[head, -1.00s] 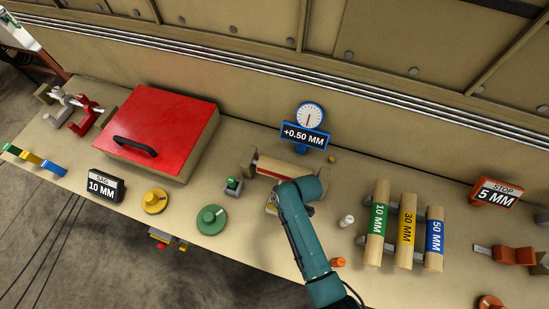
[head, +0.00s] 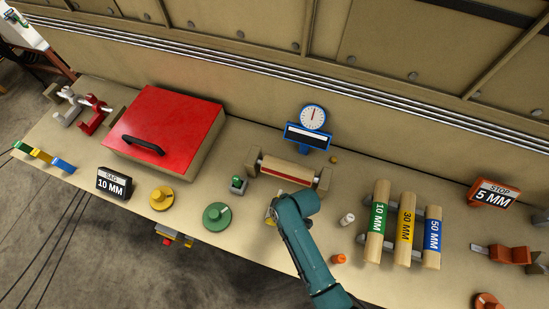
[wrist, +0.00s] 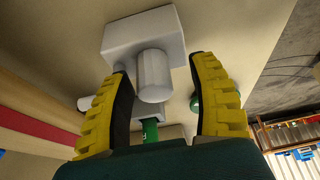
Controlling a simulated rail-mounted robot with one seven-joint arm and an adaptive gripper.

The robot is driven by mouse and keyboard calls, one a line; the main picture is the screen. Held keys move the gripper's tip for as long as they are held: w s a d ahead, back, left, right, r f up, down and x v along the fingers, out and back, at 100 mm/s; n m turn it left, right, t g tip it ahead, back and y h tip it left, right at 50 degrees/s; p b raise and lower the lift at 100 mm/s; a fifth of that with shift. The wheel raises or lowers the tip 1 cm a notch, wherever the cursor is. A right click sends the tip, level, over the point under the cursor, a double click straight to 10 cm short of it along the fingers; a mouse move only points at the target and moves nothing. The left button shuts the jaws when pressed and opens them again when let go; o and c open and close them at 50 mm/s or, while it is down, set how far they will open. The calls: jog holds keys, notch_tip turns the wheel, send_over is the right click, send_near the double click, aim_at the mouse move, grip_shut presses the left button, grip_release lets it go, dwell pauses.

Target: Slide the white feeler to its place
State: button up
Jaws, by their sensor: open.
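In the wrist view a pale grey-white block with a round peg, seemingly the white feeler (wrist: 153,76), shows between the fingers of my gripper (wrist: 165,85). The gripper is open, with one yellow-padded finger on each side of the peg. I cannot tell whether either finger touches it. In the head view my arm hides most of this block, and my gripper (head: 272,212) is low beside the near side of the wooden roller (head: 287,171). The blue gauge (head: 314,117) stands behind the roller, its display blank.
A green switch (head: 238,185) and green dial (head: 216,216) lie left of the gripper. A small white cylinder (head: 347,219) and orange piece (head: 339,259) lie right of it. Labelled rolls (head: 404,230) stand farther right, and a red-lidded box (head: 167,128) at left.

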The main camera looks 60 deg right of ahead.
jog(key=v, duration=1.2)
